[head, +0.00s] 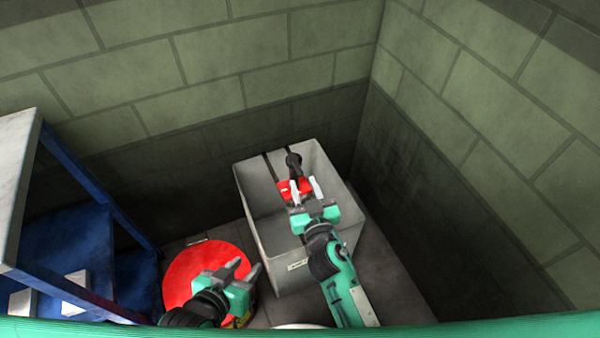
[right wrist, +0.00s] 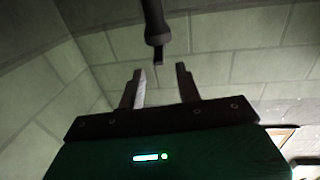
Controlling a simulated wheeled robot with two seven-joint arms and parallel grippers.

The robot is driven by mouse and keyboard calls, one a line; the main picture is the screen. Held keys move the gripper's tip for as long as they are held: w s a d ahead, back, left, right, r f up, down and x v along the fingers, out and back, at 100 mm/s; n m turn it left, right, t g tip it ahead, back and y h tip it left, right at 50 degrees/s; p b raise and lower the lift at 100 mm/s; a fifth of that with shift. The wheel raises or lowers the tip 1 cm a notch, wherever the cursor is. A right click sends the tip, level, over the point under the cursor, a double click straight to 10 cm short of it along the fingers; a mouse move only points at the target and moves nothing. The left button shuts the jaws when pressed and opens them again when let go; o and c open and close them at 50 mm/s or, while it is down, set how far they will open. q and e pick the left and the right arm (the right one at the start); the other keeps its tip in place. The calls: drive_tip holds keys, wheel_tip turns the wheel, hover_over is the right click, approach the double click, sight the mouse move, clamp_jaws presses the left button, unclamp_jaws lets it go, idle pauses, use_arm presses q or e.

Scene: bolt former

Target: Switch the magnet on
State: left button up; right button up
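The magnet appears to be the red block (head: 284,187) with a black knobbed handle (head: 293,160), at the grey bin (head: 262,225). My right gripper (head: 304,184) is open just in front of it, its fingers apart, and partly covers the red block. In the right wrist view a dark rod with a thicker collar (right wrist: 157,35) hangs down from the top; its thin end lies above the gap between the open fingers (right wrist: 158,78). I see nothing gripped there. My left gripper (head: 246,268) is open and empty above a red round top (head: 185,272).
Two dark strips run down the bin's far side. A blue-framed shelf (head: 95,185) with a pale top stands at the left. Block walls close in the back and right. Some bare floor (head: 385,275) shows right of the bin.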

sight(300, 176)
drive_tip(key=shift+x, duration=2.35)
drive_tip(key=shift+c, duration=0.4)
